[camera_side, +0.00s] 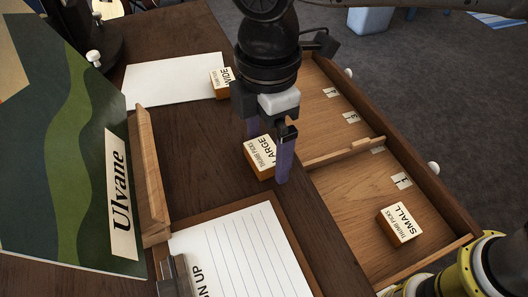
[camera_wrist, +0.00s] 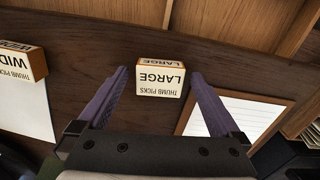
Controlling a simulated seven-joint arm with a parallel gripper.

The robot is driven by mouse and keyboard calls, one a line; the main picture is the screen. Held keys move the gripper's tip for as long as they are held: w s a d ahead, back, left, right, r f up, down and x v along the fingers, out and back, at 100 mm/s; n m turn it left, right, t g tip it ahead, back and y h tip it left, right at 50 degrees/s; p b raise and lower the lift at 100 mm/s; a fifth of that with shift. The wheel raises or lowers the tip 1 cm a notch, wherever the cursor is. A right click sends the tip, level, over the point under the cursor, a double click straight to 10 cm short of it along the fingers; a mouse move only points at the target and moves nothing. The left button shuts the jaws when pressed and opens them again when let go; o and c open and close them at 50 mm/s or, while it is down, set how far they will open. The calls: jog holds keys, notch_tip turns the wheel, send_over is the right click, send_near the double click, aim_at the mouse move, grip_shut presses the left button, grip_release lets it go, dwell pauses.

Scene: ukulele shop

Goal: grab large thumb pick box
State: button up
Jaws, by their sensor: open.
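The large thumb pick box (camera_side: 259,155), a small wooden-sided box with a white label, lies on the dark wooden counter. Its label reads "THUMB PICKS LARGE" in the wrist view (camera_wrist: 160,80). My gripper (camera_side: 268,165) is over the box, with its purple fingers pointing down. In the wrist view my gripper (camera_wrist: 158,78) is open, with one finger to each side of the box and gaps between. Part of the box is hidden behind a finger in the side view. I cannot tell from these frames whether the fingertips reach the box's height.
A "WIDE" thumb picks box (camera_side: 221,84) lies by a white sheet (camera_side: 172,80). A "SMALL" box (camera_side: 401,225) sits in the open divided drawer (camera_side: 345,205) at right. A clipboard with lined paper (camera_side: 240,262) lies in front. A green "Ulvane" board (camera_side: 60,150) stands left.

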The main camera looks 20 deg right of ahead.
jog(key=shift+c, duration=0.3)
jog(key=c, duration=1.2)
jog(key=shift+c, duration=0.2)
jog(key=shift+r, duration=0.15)
